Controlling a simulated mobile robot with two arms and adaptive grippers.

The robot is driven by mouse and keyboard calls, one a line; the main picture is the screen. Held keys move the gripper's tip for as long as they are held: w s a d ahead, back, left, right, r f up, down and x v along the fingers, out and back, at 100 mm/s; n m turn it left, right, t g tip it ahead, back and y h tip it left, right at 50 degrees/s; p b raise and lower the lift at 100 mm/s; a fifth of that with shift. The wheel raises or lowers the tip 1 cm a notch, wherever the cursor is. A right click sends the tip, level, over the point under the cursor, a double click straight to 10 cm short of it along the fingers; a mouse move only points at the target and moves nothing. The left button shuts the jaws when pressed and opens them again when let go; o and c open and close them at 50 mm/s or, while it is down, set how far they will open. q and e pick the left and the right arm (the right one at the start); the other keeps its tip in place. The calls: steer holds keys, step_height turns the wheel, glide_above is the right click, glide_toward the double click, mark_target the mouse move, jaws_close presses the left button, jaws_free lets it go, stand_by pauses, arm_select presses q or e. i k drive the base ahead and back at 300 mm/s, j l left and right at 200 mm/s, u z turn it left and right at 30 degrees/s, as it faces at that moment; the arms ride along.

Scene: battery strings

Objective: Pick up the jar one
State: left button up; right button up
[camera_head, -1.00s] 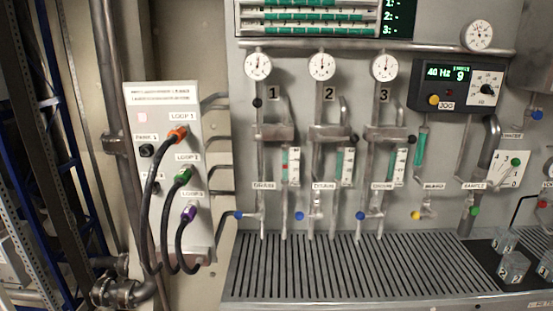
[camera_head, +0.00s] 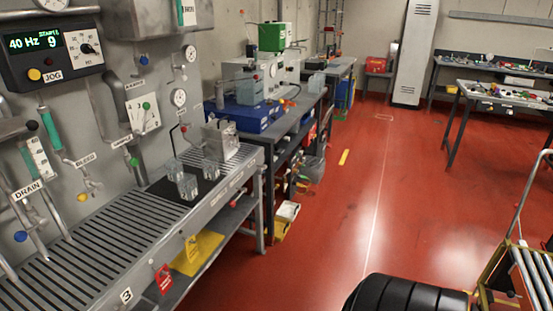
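Three small clear jars stand close together on a black mat (camera_head: 166,193) at the right end of the slatted metal bench, in the camera_head view. One jar (camera_head: 173,170) is at the back left, one (camera_head: 187,186) is nearest the front edge, and one (camera_head: 210,169) is to the right. Their number marks are too small to read now, so I cannot tell which is jar one. Neither of my grippers is in view.
The slatted bench (camera_head: 95,250) runs along the wall panel at left. A grey metal box (camera_head: 220,138) stands just behind the right jar. Red floor (camera_head: 330,215) is open to the right of the bench. A roller cart (camera_head: 525,270) stands at lower right.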

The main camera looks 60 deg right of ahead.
mark_target(210, 165)
steer(key=z, duration=1.3)
steer(key=i+l, duration=0.15)
steer(key=i, duration=0.2)
